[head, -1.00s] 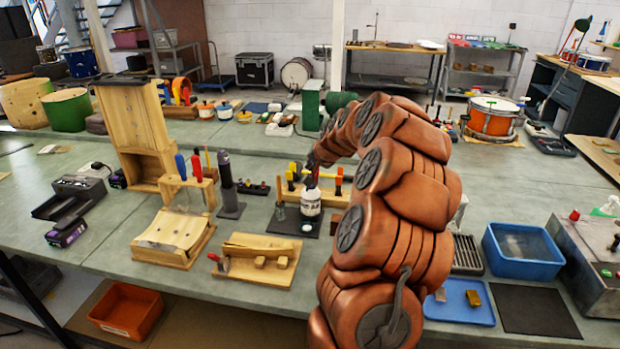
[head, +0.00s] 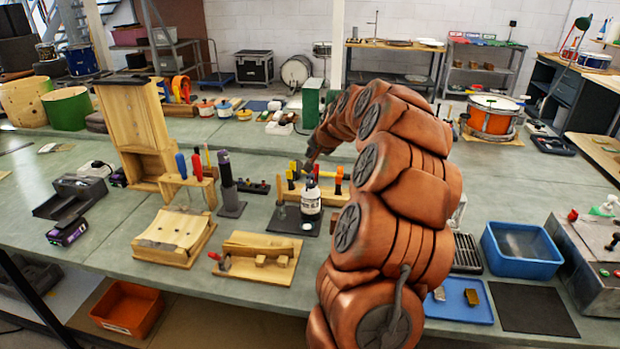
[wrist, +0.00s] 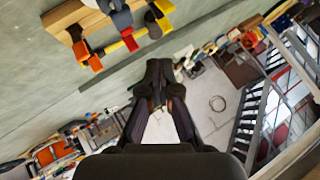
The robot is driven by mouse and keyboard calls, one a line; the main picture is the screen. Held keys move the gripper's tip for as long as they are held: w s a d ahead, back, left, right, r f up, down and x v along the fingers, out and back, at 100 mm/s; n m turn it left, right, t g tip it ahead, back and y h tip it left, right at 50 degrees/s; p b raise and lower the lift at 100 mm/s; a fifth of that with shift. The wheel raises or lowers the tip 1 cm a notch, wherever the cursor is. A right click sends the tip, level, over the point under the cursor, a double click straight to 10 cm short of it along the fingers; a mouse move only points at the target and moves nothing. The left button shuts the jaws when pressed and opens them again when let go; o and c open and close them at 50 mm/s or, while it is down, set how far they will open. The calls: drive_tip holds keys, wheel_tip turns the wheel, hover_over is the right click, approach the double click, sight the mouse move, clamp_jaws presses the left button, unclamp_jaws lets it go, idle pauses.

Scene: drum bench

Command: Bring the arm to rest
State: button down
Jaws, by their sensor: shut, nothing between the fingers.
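My copper-coloured arm (head: 390,220) rises from the bottom of the head view and arches over the bench. My gripper (head: 308,168) is small and dark there, above and just behind a white bottle (head: 311,203) on a dark mat. I cannot tell from the head view how far it is from the bottle. In the wrist view my gripper (wrist: 158,68) shows its dark fingers together, with nothing between them.
The green bench (head: 100,250) carries a row of yellow- and orange-handled tools (head: 325,177) near my gripper. A wooden rack with screwdrivers (head: 190,185) stands left. A blue bin (head: 522,252) and a blue tray (head: 460,300) lie right of my arm.

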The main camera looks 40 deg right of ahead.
idle(0.3)
drive_tip(key=s+a+n+g+y, duration=0.2)
drive_tip(key=s+a+n, duration=0.2)
drive_tip(key=a, duration=1.2)
drive_tip(key=s+a+n+g+y, duration=0.2)
drive_tip(key=s+a+n, duration=0.1)
drive_tip(key=a, duration=1.2)
drive_tip(key=s+a+f+n+g, duration=0.2)
drive_tip(key=s+a, duration=0.2)
drive_tip(key=s, duration=0.6)
drive_tip(key=s+a+f+n+g, duration=0.1)
drive_tip(key=s+a, duration=0.3)
drive_tip(key=s, duration=0.7)
drive_tip(key=s+a+f+n+g, duration=0.2)
drive_tip(key=s+a, duration=0.3)
drive_tip(key=s, duration=0.5)
drive_tip(key=shift+s+f+n+g+h, duration=0.15)
drive_tip(key=shift+f+n+g+h, duration=0.25)
drive_tip(key=shift+g, duration=0.3)
